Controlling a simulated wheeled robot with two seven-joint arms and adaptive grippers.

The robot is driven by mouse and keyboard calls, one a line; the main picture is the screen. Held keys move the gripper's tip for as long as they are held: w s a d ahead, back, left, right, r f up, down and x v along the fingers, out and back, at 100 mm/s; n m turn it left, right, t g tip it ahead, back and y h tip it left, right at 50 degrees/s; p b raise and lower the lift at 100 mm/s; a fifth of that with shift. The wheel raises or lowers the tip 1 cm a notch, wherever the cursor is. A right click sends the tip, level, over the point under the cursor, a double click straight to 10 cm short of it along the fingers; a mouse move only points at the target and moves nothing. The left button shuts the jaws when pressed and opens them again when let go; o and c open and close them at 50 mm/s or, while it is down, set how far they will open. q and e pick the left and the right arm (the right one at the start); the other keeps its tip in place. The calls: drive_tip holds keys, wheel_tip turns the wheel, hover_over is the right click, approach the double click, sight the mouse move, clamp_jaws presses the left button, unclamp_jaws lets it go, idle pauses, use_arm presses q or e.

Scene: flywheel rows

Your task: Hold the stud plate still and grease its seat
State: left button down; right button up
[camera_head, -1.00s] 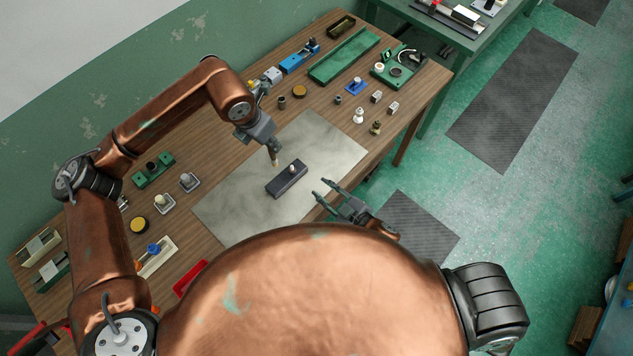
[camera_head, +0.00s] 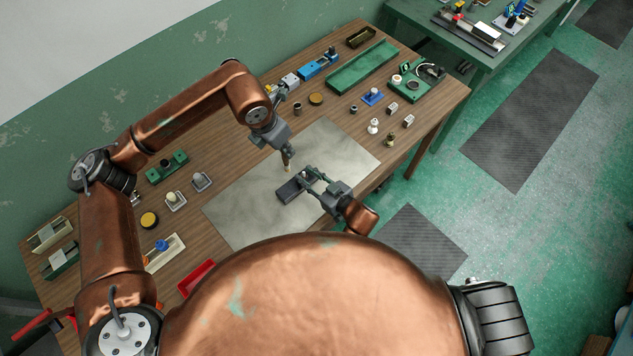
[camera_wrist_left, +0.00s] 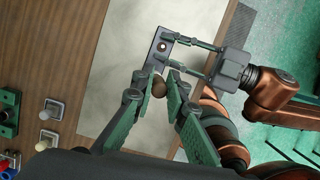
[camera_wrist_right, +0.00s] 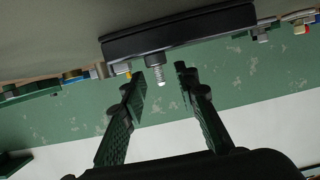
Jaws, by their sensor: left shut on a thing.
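The stud plate (camera_head: 291,190) is a dark oblong block lying on the grey sheet (camera_head: 240,215), with a pale stud standing up from it. The stud (camera_wrist_right: 153,63) shows in the right wrist view below the plate's edge (camera_wrist_right: 200,32). My left gripper (camera_head: 286,150) is shut on a slim brown tool with a pale tip (camera_head: 287,166), above the far side of the plate; its rounded brown end (camera_wrist_left: 158,87) shows between the fingers. Contact with the plate is unclear.
Round tins (camera_head: 150,219) and (camera_head: 316,99), small stud parts (camera_head: 373,125), a green tray (camera_head: 362,66) and a red tray (camera_head: 197,278) stand around the sheet on the wooden table. The sheet is otherwise bare.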

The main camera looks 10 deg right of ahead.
drive_tip(key=shift+x, duration=1)
drive_tip(key=shift+c, duration=0.6)
clamp_jaws()
idle(0.8)
